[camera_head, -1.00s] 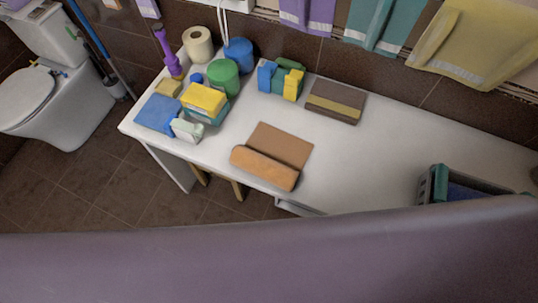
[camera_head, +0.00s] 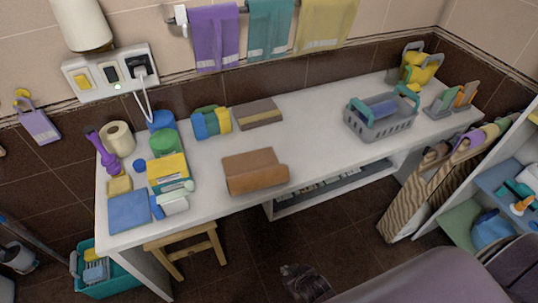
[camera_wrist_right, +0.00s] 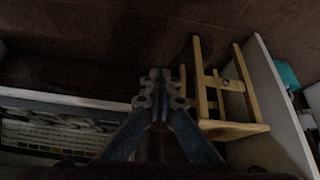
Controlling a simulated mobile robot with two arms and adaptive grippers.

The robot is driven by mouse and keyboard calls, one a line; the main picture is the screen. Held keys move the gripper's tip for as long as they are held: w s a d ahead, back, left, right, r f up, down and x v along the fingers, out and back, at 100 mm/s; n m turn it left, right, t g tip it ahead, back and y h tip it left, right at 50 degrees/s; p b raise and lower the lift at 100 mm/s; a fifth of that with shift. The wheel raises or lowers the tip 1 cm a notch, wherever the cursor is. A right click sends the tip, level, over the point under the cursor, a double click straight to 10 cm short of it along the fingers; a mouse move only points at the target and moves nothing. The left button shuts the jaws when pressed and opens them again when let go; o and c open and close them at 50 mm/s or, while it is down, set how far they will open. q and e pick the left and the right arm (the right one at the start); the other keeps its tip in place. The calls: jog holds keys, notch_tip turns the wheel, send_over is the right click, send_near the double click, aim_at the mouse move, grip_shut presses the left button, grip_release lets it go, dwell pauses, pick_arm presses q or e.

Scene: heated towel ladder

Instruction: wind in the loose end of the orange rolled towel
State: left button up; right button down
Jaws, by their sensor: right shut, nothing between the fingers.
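The orange-brown rolled towel (camera_head: 257,182) lies near the front edge of the white table, left of its middle. Its roll is along the front side, and its loose end (camera_head: 250,158) lies flat behind the roll, toward the wall. My right gripper (camera_head: 300,275) is low in front of the table, over the dark floor, well below and apart from the towel. In the right wrist view its fingers (camera_wrist_right: 160,76) are together with nothing between them. The towel does not show in that view. My left gripper is not in view.
A wooden stool (camera_head: 186,247) stands under the table's front left. A yellow box (camera_head: 168,170) and a blue cloth (camera_head: 130,212) are left of the towel. A brown folded towel (camera_head: 257,113) lies behind. A grey basket (camera_head: 380,118) stands right, with bare tabletop (camera_head: 318,140) between.

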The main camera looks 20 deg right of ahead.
jog(key=w+r+t, duration=0.1)
jog(key=w+r, duration=0.4)
jog(key=r, duration=0.3)
jog(key=w+d+r+m+t+b, duration=0.1)
jog(key=w+r+t, duration=0.1)
jog(key=w+r, duration=0.3)
jog(key=w+d+r+t, duration=0.1)
jog(key=w+r, duration=0.4)
jog(key=r, duration=0.7)
jog(key=shift+w+d+r+m+t+h+b, duration=0.15)
jog(key=shift+w+m+t+h+b, duration=0.2)
jog(key=shift+t, duration=0.35)
notch_tip(320, 180, up, 12)
jog(key=t+b, duration=0.1)
jog(key=t, duration=0.4)
send_over(271, 174)
notch_tip(271, 174, down, 4)
jog(key=b, duration=0.4)
jog(key=shift+r+m+h+b, duration=0.1)
jog(key=shift+m+h+b, duration=0.15)
jog(key=shift+m+b, duration=0.1)
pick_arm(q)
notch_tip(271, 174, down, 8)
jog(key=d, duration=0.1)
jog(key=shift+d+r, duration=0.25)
pick_arm(e)
jog(key=shift+r, duration=0.1)
